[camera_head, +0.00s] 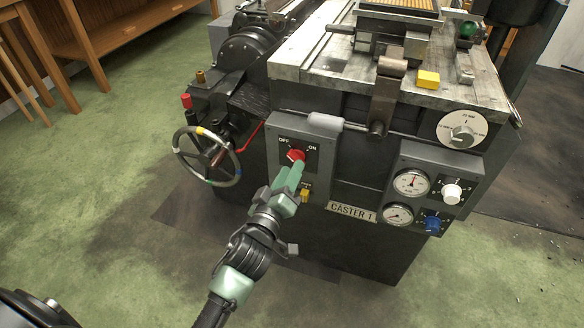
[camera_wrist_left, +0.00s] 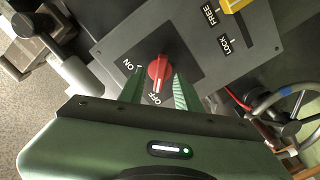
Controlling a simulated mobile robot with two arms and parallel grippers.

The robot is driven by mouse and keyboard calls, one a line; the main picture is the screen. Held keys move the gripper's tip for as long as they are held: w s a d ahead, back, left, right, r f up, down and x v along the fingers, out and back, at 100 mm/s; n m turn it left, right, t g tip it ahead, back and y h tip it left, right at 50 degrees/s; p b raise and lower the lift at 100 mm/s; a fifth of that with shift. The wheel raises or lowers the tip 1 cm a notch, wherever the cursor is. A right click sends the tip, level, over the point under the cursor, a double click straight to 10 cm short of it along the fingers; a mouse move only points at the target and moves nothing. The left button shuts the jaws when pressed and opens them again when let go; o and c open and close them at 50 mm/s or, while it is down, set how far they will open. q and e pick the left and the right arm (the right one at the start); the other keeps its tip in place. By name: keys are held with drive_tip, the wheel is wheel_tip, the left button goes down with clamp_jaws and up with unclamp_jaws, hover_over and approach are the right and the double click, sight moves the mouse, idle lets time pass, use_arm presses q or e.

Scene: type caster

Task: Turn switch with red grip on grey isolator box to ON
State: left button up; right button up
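The grey isolator box (camera_head: 317,137) is on the front of the machine, with OFF at the upper left of its dark plate and ON at the right. Its switch has a red grip (camera_head: 296,156). In the left wrist view the red grip (camera_wrist_left: 158,72) points toward the OFF mark, and the ON mark is to its left. My left gripper (camera_head: 293,170) is at the switch from below. In the left wrist view its green fingers (camera_wrist_left: 159,84) stand apart, one on each side of the grip's near end; contact is not clear. My right gripper is not in view.
A yellow lever (camera_head: 305,194) sits below the switch; FREE and LOCK labels show beside it in the wrist view. A handwheel (camera_head: 207,157) is at left. Gauges (camera_head: 411,182) and knobs are farther right.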

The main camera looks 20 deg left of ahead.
use_arm(q)
drive_tip(key=shift+w, duration=1.15)
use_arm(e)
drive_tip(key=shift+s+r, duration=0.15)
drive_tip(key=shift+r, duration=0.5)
use_arm(q)
clamp_jaws()
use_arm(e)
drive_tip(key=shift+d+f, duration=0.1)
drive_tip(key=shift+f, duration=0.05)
